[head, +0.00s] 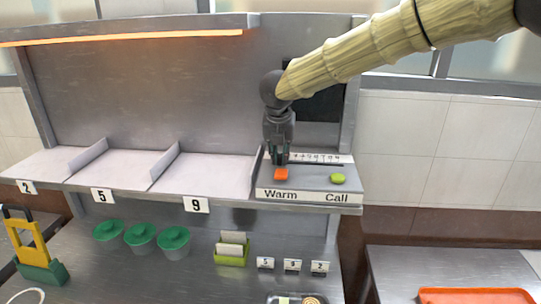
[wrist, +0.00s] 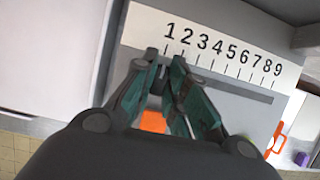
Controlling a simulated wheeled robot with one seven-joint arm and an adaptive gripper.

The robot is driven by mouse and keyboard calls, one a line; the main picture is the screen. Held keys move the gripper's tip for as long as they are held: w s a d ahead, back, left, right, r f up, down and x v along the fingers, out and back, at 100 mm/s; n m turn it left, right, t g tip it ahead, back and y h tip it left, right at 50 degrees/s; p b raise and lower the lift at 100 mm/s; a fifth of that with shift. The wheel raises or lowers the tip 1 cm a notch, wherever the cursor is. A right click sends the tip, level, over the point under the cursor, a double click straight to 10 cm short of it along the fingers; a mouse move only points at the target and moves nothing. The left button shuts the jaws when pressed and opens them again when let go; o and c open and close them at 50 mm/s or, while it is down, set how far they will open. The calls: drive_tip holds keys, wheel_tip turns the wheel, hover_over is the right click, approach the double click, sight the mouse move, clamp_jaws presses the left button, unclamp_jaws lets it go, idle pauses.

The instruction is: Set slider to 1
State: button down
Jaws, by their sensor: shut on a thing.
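The slider scale (wrist: 225,55) is a white strip numbered 1 to 9 with tick marks, above a dark slot (wrist: 240,90) in a grey panel. In the head view the scale (head: 322,158) is on the panel above the Warm and Call labels. My gripper (wrist: 164,60) is shut at the left end of the slot, its fingertips by the 1 mark. The slider knob is hidden between the fingers. In the head view my gripper (head: 280,162) points down at the scale's left end, just behind the orange button (head: 281,174).
A green button (head: 338,179) is on the panel's right. Empty shelf bays labelled 2, 5 and 9 (head: 195,205) lie to the left. Green-lidded cups (head: 140,235) and a yellow-green holder (head: 40,250) stand on the counter below. An orange tray (head: 475,296) is at lower right.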

drive_tip(key=shift+a+r, duration=0.1)
drive_tip(key=shift+a, duration=0.05)
drive_tip(key=c, duration=1.4)
unclamp_jaws()
drive_tip(key=shift+w+a, duration=0.1)
drive_tip(key=shift+a, duration=0.05)
drive_tip(key=shift+c, duration=0.2)
drive_tip(key=v, duration=1.1)
drive_tip(key=shift+s+r, duration=0.25)
drive_tip(key=shift+r, duration=0.1)
